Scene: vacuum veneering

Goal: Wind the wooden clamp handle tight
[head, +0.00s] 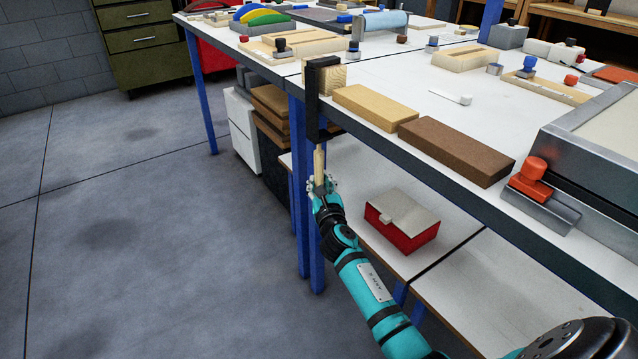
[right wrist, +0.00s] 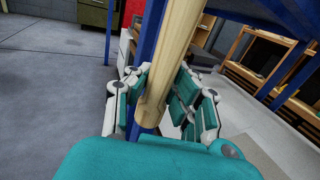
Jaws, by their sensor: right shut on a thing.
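The wooden clamp handle (head: 319,164) hangs upright below a black clamp frame (head: 311,105) at the table's front edge. The clamp's upper end is beside a light wooden block (head: 331,76) on the tabletop. My right gripper (head: 321,184) is shut around the lower part of the handle, below the table edge. In the right wrist view the pale round handle (right wrist: 172,70) runs up between the fingers of my right gripper (right wrist: 162,98), its lower end near the palm. The clamp's screw and pad cannot be made out. My left gripper is not in view.
A light board (head: 375,107) and a brown board (head: 455,150) lie along the front edge of the table. A blue table leg (head: 299,180) stands close behind my right gripper. A red box (head: 402,220) sits on the lower shelf. The floor at left is clear.

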